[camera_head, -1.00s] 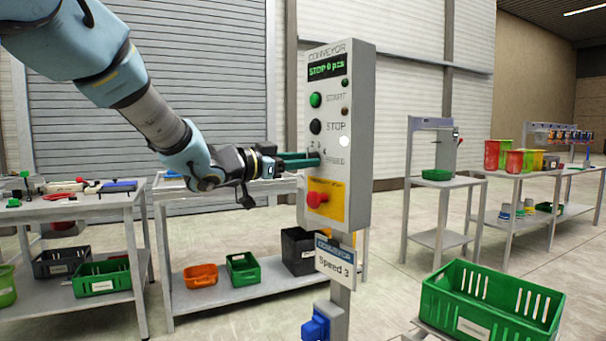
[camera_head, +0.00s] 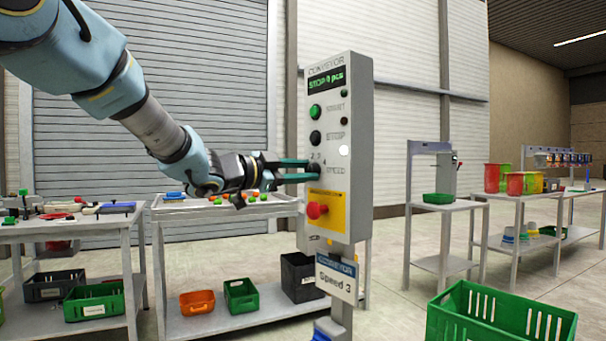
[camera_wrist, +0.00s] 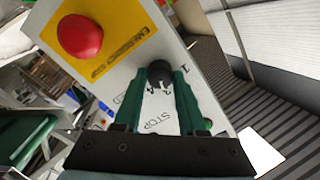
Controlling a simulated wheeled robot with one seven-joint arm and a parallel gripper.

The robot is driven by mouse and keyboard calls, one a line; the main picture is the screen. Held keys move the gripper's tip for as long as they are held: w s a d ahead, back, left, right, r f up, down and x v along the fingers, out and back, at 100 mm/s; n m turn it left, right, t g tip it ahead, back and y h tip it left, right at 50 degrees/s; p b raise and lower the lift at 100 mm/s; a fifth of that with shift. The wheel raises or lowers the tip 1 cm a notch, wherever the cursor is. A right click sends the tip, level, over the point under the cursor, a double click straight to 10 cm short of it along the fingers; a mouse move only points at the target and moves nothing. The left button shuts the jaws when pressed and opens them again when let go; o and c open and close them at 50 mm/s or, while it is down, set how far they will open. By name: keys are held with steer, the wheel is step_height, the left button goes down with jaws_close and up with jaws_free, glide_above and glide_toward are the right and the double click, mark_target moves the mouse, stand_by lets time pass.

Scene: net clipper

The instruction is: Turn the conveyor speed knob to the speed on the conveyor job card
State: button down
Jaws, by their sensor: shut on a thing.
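The conveyor speed knob (camera_wrist: 159,72) is a small black knob on the front of the grey control box (camera_head: 356,150). My gripper (camera_head: 308,170) reaches in from the left with its green fingers shut on the knob. In the wrist view my gripper (camera_wrist: 160,80) has a fingertip on each side of the knob. The fingers hide part of the dial, and I cannot tell which number the knob points to. The job card (camera_head: 336,278) below the box reads "Speed 3".
A red emergency button (camera_head: 316,210) on a yellow plate sits just below the knob. The green START button (camera_head: 315,112) and black STOP button (camera_head: 315,138) are above it. The display (camera_head: 327,80) reads STOP 0 pcs. A green crate (camera_head: 500,318) stands at front right.

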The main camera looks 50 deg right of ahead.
steer(key=shift+c, duration=2.4)
jaws_free()
steer(key=shift+a, duration=0.1)
steer(key=w+a+b, duration=0.1)
steer(key=a, duration=0.9)
steer(key=shift+w+a, duration=0.25)
steer(key=shift+w, duration=0.05)
